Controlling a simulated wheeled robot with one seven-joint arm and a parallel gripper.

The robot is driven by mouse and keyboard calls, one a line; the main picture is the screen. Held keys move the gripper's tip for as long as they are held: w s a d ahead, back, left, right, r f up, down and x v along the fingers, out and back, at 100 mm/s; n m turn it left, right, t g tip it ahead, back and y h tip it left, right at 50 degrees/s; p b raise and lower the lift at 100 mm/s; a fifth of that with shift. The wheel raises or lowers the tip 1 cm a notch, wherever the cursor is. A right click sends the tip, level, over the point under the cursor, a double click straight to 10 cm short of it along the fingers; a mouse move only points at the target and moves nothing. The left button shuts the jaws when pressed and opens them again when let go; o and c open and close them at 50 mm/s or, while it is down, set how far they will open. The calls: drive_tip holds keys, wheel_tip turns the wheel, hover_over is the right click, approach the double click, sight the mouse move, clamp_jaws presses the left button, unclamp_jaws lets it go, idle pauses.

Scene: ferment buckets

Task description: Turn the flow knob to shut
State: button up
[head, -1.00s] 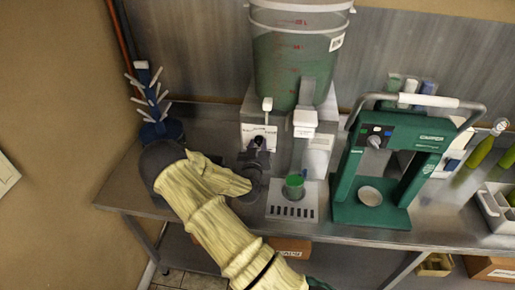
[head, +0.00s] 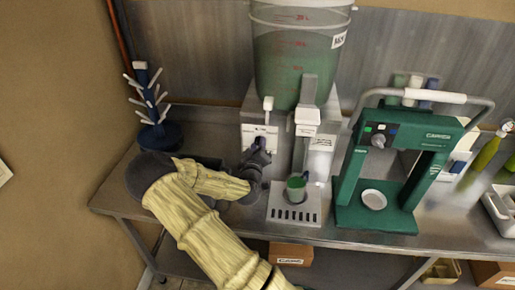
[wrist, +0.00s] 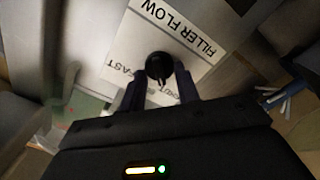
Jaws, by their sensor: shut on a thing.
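The flow knob (wrist: 159,66) is a round black knob on a white panel (wrist: 195,28) marked "FILLER FLOW", with "FAST" and a partly covered word, seemingly "SHUT", below it in the wrist view. My gripper (wrist: 160,82) has one dark finger on each side of the knob and is shut on it. In the head view my gripper (head: 260,150) reaches the front of the white panel (head: 256,131), under the bucket, and hides the knob. I cannot tell exactly which mark the knob points at.
A clear bucket (head: 297,60) of green liquid stands above the panel. A green cup (head: 296,187) stands on the slotted drip tray (head: 293,215) right of my gripper. A green capper (head: 425,150) stands further right, a blue bottle tree (head: 158,132) at the left.

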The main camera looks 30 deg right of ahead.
idle(0.3)
drive_tip(key=o, duration=1)
drive_tip(key=shift+c, duration=0.2)
drive_tip(key=p+v, duration=0.5)
drive_tip(key=v, duration=1.2)
drive_tip(key=shift+a+p, duration=0.2)
drive_tip(key=shift+p, duration=0.1)
drive_tip(key=shift+s, duration=0.1)
